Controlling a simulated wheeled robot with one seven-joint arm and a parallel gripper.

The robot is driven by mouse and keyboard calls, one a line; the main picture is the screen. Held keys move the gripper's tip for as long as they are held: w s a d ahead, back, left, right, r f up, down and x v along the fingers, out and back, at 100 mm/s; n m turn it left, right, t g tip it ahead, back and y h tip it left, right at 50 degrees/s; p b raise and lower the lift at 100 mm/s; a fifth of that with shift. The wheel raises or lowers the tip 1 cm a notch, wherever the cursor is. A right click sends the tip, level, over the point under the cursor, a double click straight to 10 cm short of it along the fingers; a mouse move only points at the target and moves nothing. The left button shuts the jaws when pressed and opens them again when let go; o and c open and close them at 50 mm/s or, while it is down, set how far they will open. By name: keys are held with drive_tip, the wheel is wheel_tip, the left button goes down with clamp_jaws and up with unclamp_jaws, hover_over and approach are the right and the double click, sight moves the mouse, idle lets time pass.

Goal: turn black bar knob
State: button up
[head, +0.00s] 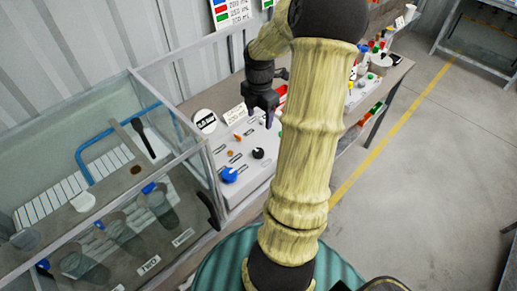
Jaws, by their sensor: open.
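A black knob (258,153) sits on the sloped white control panel (247,172), just left of my arm in the picture. Its bar shape is too small to make out clearly. My gripper (268,117) points down above the far part of the panel, beyond the black knob and apart from it. It is open, and I see nothing held in it. My arm's sleeve hides the panel's right part.
A blue knob (229,174) and a small orange knob (237,139) are near the black one. A glass-walled case (170,125) with beakers stands at the left. More coloured controls (372,77) lie right of my arm. The floor at right is clear.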

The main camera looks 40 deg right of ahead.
sight(258, 151)
drive_tip(key=f, duration=0.8)
drive_tip(key=f+p, duration=0.1)
drive_tip(key=f, duration=0.8)
drive_tip(key=shift+w+a, duration=0.1)
drive_tip(key=shift+w, duration=0.1)
drive_tip(key=c, duration=1)
